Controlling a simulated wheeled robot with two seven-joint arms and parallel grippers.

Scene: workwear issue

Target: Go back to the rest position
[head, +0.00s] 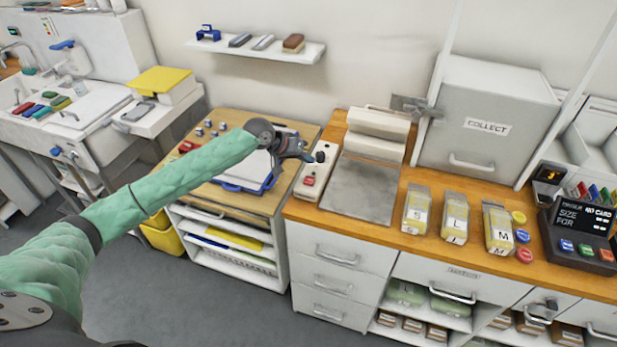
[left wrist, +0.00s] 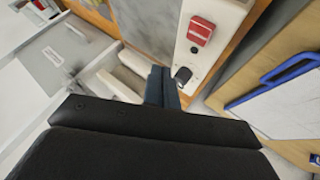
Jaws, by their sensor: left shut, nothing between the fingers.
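My left gripper (head: 292,146) is at the end of my green-sleeved left arm, which reaches in from the left. It is in the air near the gap between the low wooden table and the wooden counter. In the left wrist view its dark fingers (left wrist: 161,88) are together with nothing between them. Below them lies a pale control box (head: 315,170) with a red button, which also shows in the left wrist view (left wrist: 219,12). My right gripper is in neither view.
The counter (head: 385,231) holds a grey plate (head: 364,186), bags marked S, L and M (head: 417,212) and a dark card terminal (head: 580,225). A COLLECT locker (head: 486,95) stands behind. A blue-edged board (head: 240,183) lies on the table. A wall shelf (head: 258,50) hangs above.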

